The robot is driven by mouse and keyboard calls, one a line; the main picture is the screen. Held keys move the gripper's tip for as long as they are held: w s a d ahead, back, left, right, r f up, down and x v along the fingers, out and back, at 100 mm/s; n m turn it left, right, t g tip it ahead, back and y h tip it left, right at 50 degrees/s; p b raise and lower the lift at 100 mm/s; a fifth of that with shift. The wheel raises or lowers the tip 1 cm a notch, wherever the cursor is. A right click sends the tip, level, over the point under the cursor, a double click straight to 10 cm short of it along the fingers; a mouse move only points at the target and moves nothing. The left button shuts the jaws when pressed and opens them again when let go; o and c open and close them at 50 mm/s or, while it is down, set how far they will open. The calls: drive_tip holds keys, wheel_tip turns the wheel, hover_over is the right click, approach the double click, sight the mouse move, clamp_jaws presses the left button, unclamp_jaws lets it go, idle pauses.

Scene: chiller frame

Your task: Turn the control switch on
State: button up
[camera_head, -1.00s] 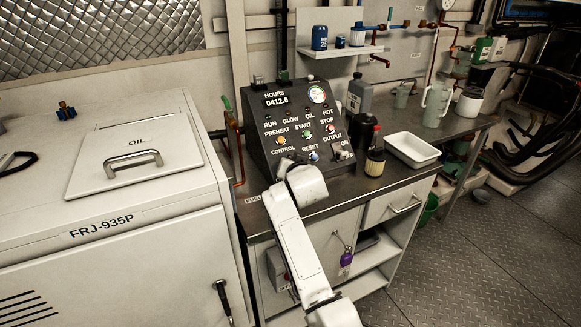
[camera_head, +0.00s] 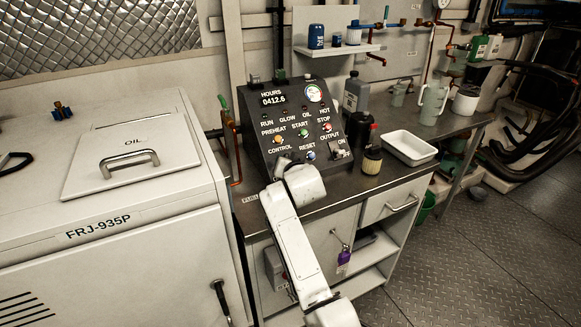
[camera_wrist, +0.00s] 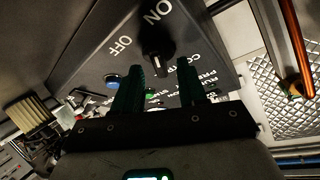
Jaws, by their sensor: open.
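The control switch (camera_wrist: 157,58) is a black knob on the dark sloped panel, with the words ON and OFF beside it in the wrist view. The picture there is upside down relative to the lettering. My gripper (camera_wrist: 159,68) is open, its two dark green fingers pointing at the panel. The knob shows between the fingertips; I cannot tell whether they touch it or how deep they reach. In the head view the control panel (camera_head: 289,115) stands on the bench, and my white wrist hides the switch below the CONTROL label. The knob's exact setting is unclear.
The output switch (camera_head: 339,153) is at the panel's lower right. A dark bottle (camera_head: 372,161) and a white tray (camera_head: 410,146) stand right of the panel. A white cabinet (camera_head: 150,250) with a lid handle is at the left. A copper pipe (camera_head: 232,140) runs close by the panel's left side.

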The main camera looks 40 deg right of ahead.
drive_tip(key=v, duration=1)
drive_tip(key=shift+s+a+r, duration=0.1)
drive_tip(key=shift+a, duration=0.05)
drive_tip(key=s+a+f+n+g+y, duration=0.2)
drive_tip(key=s+a+f+n+g, duration=0.25)
drive_tip(key=s+f, duration=0.65)
drive_tip(key=s+a+f+n+g+y, duration=0.3)
drive_tip(key=s+a+f, duration=0.2)
drive_tip(key=s+f, duration=0.6)
drive_tip(key=s+a+n+g+y, duration=0.1)
drive_tip(key=s+a, duration=0.4)
drive_tip(key=s, duration=0.8)
drive_tip(key=shift+s+f+n+g+y, duration=0.35)
drive_tip(key=shift+n+g, duration=0.5)
drive_tip(key=shift+g, duration=0.4)
drive_tip(key=shift+a+r, duration=0.1)
drive_tip(key=shift+a, duration=0.05)
drive_tip(key=shift+c, duration=0.4)
